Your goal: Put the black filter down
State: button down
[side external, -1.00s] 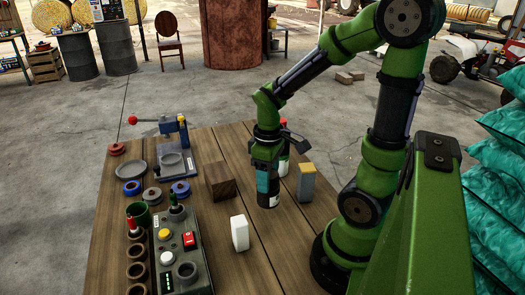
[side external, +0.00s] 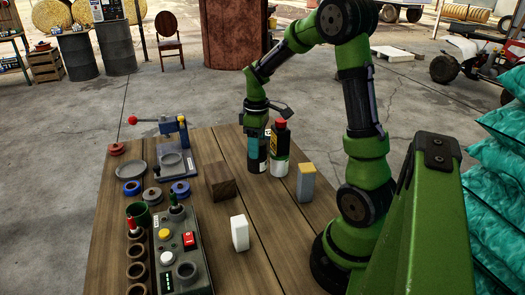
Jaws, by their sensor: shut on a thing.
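The black filter (side external: 257,155) is an upright dark cylinder with a teal band at its upper part and a pale patch low down. My gripper (side external: 257,133) points down from above and is shut on the filter's top. The filter is at the back of the wooden table (side external: 230,145), just left of a dark bottle with a red cap and a white lower part (side external: 279,158). I cannot tell whether its base touches the table or hangs slightly above it. My fingers are small and partly hidden in this view.
A dark wooden block (side external: 222,188) is in front and left. A grey block with a yellow top (side external: 306,183) and a white block (side external: 240,233) stand nearer. A press (side external: 172,150), several rings and a control box (side external: 180,245) fill the left side.

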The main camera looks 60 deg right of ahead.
jog(key=shift+w+d+f, duration=0.8)
jog(key=shift+w+d, duration=0.45)
jog(key=shift+w, duration=0.9)
jog(key=shift+w+d+f, duration=0.8)
jog(key=shift+w+d, duration=0.45)
jog(key=shift+w, duration=0.85)
jog(key=shift+w+d+f, duration=0.8)
jog(key=shift+w+d, duration=0.45)
jog(key=shift+w, duration=0.9)
jog(key=shift+f, duration=0.1)
jog(key=shift+c, duration=1.7)
grip_release()
jog(key=shift+f, duration=0.1)
